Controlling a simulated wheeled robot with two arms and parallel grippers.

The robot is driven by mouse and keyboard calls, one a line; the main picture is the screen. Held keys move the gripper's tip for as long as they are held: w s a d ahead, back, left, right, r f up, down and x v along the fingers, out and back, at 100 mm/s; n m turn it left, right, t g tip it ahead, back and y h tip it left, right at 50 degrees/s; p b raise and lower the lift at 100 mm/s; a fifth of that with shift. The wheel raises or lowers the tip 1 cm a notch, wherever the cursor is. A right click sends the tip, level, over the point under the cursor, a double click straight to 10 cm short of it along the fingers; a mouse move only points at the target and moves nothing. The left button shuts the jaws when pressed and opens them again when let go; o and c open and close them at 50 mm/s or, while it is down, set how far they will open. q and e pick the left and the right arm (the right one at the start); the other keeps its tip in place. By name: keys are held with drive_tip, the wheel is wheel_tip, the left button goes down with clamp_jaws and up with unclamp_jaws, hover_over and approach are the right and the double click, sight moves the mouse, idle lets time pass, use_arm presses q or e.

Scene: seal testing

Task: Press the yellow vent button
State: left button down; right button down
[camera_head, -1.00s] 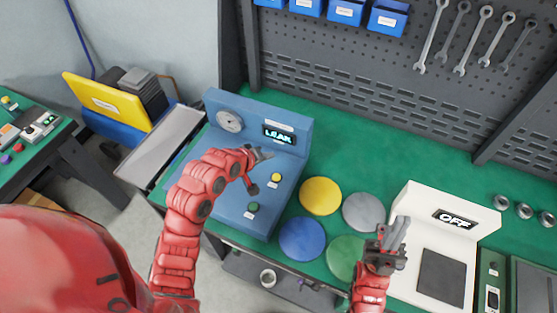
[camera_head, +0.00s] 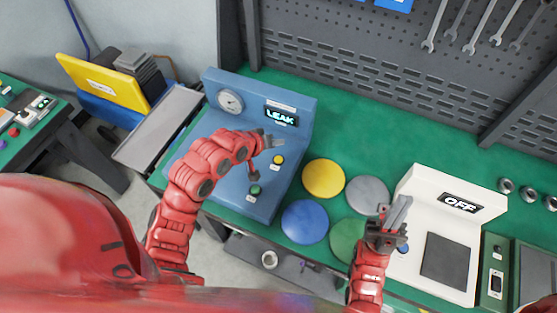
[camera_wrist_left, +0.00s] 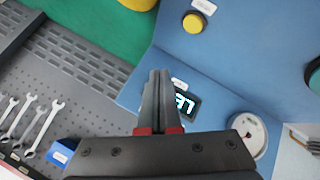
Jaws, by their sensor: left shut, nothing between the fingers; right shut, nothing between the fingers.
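The yellow vent button (camera_head: 278,160) is on the sloped face of the blue test machine (camera_head: 212,132), right of my left gripper. My left gripper (camera_head: 272,141) is shut and empty, held above the machine face just up and left of the button in the head view. In the left wrist view the yellow button (camera_wrist_left: 194,22) lies beyond the shut fingertips (camera_wrist_left: 158,74), apart from them. A display reading LEAK (camera_head: 281,117) and a green button (camera_head: 255,191) are on the same machine. My right gripper (camera_head: 388,214) is shut and empty, near the white machine.
Yellow (camera_head: 323,179), grey (camera_head: 367,194), blue (camera_head: 305,222) and green (camera_head: 346,240) discs lie on the green bench. A white machine (camera_head: 420,190) reading OFF stands at right. A round gauge (camera_head: 230,101) is on the blue machine. Wrenches hang on the pegboard behind.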

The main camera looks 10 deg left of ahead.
use_arm(q)
drive_tip(key=b, duration=0.3)
hover_over(277, 162)
wheel_tip(277, 162, down, 5)
drive_tip(key=shift+a+f, duration=0.1)
drive_tip(key=shift+f, duration=0.1)
drive_tip(key=shift+f+b, duration=0.5)
drive_tip(key=shift+f, duration=0.2)
drive_tip(key=shift+f, duration=0.1)
idle(1.0)
drive_tip(key=shift+f, duration=0.3)
drive_tip(key=shift+f+b, duration=0.4)
idle(0.5)
drive_tip(key=shift+r, duration=0.1)
drive_tip(key=shift+r+p, duration=0.65)
drive_tip(key=shift+r, duration=0.1)
